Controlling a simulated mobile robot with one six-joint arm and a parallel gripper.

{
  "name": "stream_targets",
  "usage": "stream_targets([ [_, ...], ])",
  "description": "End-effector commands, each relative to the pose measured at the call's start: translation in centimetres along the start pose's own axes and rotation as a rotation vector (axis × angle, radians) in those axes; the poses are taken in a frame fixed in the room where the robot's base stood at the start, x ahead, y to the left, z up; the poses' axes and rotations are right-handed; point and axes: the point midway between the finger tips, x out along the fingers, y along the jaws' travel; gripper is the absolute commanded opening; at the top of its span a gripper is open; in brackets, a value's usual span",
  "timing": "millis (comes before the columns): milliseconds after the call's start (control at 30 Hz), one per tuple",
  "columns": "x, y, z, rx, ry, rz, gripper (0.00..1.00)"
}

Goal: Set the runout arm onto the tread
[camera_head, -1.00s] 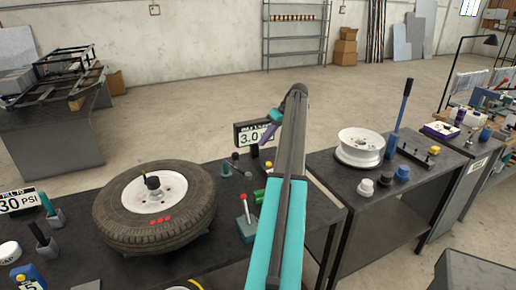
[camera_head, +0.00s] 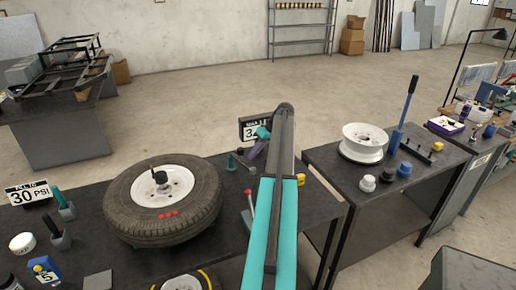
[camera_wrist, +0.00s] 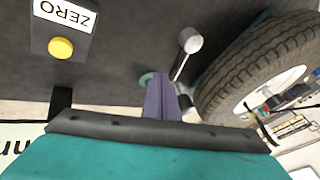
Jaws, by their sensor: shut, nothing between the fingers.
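The tire (camera_head: 125,210) lies flat on the dark bench with a white rim and red marks; its tread (camera_wrist: 240,85) is at the right in the wrist view. A grey bar with a pale rounded end, which looks like the runout arm (camera_wrist: 188,45), stands close beside the tread; I cannot tell whether they touch. It shows small in the head view (camera_head: 240,153), beside a teal post. My gripper's purple fingers (camera_wrist: 163,98) are together and empty, just short of the bar in the picture. In the head view my gripper (camera_head: 253,151) is partly hidden by my arm.
A sign reading ZERO with a yellow button (camera_wrist: 61,47) is at the upper left of the wrist view. A red-handled lever (camera_head: 248,201) stands right of the tire. A readout sign (camera_head: 254,128) stands behind my gripper. The right bench holds a white rim (camera_head: 362,143).

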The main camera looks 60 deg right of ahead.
Motion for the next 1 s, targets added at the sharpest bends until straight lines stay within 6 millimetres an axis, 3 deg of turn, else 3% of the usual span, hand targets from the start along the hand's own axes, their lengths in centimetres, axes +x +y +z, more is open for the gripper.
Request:
stream_targets([
  [567, 0.9, -1.4, 0.6, 0.003, 0.001, 0.001, 0.0],
  [1000, 0.3, -0.6, 1.1, 0.043, 0.02, 0.019, 0.0],
])
